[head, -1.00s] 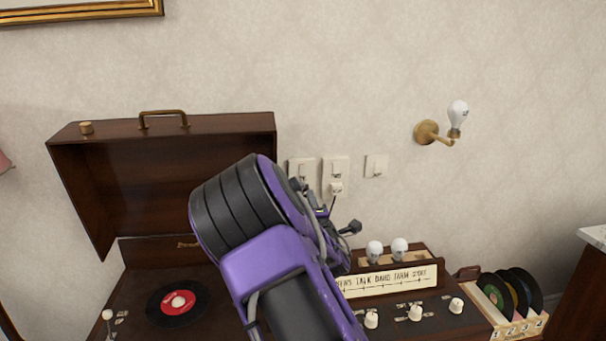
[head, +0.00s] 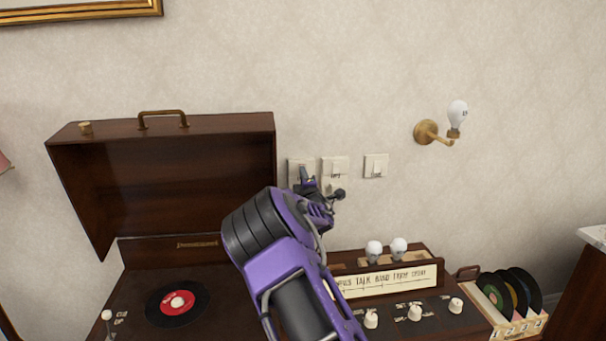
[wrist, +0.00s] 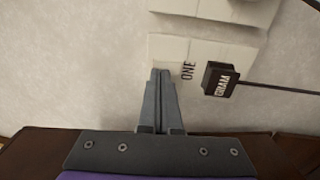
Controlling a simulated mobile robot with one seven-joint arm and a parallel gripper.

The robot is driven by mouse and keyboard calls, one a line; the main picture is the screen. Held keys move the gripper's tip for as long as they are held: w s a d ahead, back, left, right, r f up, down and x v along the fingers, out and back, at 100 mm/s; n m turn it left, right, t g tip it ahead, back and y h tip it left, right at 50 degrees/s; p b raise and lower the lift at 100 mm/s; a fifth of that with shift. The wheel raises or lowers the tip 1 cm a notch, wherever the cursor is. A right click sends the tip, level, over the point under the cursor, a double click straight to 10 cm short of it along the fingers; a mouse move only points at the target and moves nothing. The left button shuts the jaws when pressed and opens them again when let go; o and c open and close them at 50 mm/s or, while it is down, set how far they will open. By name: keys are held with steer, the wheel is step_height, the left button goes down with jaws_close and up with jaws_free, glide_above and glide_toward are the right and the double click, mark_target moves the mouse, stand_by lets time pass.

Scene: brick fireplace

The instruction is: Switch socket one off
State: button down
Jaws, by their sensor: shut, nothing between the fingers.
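Socket one is a cream wall plate (wrist: 168,50) with the word ONE on it in the wrist view. A black plug (wrist: 220,80) with a lettered label and a dark cable sits beside the word. In the head view the left wall plate (head: 296,168) is partly hidden behind my gripper (head: 304,172). My gripper is shut and empty. In the wrist view its fingertips (wrist: 160,72) overlap the plate's near edge, left of the word ONE. I cannot tell whether they touch it. The switch position is not clear.
A middle wall plate (head: 335,168) and a right one (head: 376,165) sit alongside. A bulb lamp (head: 457,115) is to their right. Below stand an open record player case (head: 165,185), two bulbs and a lettered panel (head: 388,281). Records (head: 510,292) stand at the right.

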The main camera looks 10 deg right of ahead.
steer(key=shift+w, duration=0.3)
steer(key=shift+r, duration=0.1)
